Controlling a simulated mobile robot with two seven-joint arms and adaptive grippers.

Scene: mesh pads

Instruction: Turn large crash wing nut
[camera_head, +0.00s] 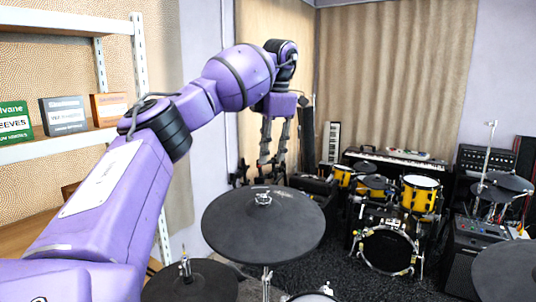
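A large black crash pad (262,235) sits on a stand in the middle of the camera_head view. A small silver wing nut (263,198) is on top of its centre. My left gripper (273,158) hangs above and slightly beyond the wing nut in the picture, fingers pointing down. Its two fingers are apart with nothing visible between them, and it appears clear of the pad. My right gripper is not in view.
Another dark pad (210,284) with a metal post is at the lower left, and one (510,272) is at the right edge. A yellow drum kit (418,194) and keyboards stand behind. A shelf (75,143) with small boxes is at the left.

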